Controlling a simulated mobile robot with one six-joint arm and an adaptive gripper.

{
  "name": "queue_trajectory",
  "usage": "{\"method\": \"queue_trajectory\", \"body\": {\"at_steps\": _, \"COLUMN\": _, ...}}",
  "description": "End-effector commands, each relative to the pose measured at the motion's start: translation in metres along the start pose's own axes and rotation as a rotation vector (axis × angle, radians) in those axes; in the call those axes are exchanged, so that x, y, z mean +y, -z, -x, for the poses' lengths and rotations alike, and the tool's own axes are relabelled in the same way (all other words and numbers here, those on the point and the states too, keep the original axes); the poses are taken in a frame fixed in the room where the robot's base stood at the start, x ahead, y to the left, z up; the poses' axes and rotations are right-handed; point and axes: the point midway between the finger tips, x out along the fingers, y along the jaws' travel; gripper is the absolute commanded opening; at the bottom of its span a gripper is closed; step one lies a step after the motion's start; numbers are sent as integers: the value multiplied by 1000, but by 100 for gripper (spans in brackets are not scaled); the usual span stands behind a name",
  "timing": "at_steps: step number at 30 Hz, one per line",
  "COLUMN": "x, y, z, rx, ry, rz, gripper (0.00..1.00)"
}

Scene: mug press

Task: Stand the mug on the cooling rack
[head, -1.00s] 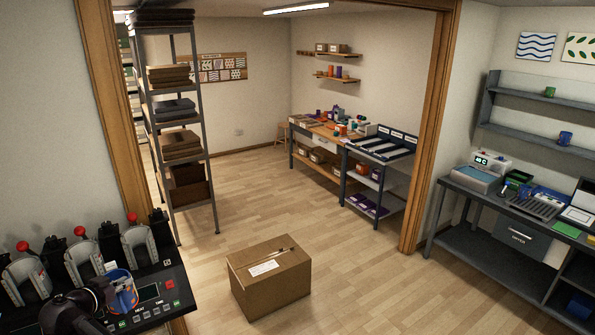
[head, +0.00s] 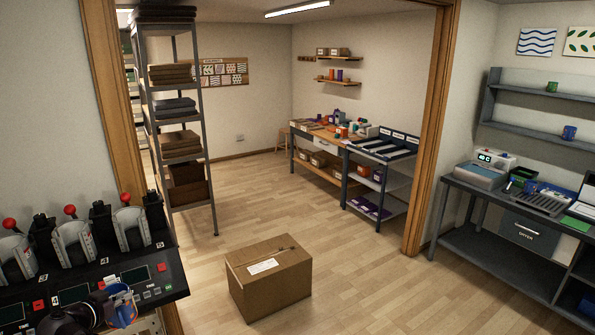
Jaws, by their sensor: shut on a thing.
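The mug (head: 124,309), blue with an orange and white print, is at the lower left of the head view, in front of the press panel. My gripper (head: 106,311), dark and partly cut off by the bottom edge, is shut on it. The gripper covers the mug's left side, and its exact tilt is hard to tell. A grey slatted rack (head: 541,204), which looks like the cooling rack, lies on the dark bench at the right, far from my gripper. I see no mug on it.
The mug press (head: 75,245) with red-knobbed levers stands close at the left. A cardboard box (head: 269,282) sits on the floor in the middle, with clear floor around it. The right bench (head: 470,195) also holds a grey machine (head: 481,174) and a laptop (head: 585,205).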

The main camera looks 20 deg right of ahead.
Motion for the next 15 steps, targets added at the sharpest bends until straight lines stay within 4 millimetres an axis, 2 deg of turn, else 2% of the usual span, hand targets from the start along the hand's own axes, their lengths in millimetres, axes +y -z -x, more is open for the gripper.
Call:
{"method": "queue_trajectory", "body": {"at_steps": 1, "x": 0, "y": -13, "z": -6, "rx": 1, "ry": 0, "rz": 0, "gripper": 0}}
{"method": "queue_trajectory", "body": {"at_steps": 6, "x": 0, "y": -35, "z": -15, "rx": 1, "ry": 0, "rz": 0, "gripper": 0}}
{"method": "queue_trajectory", "body": {"at_steps": 15, "x": 1, "y": -61, "z": -26, "rx": 1, "ry": -1, "rz": -1, "gripper": 0}}
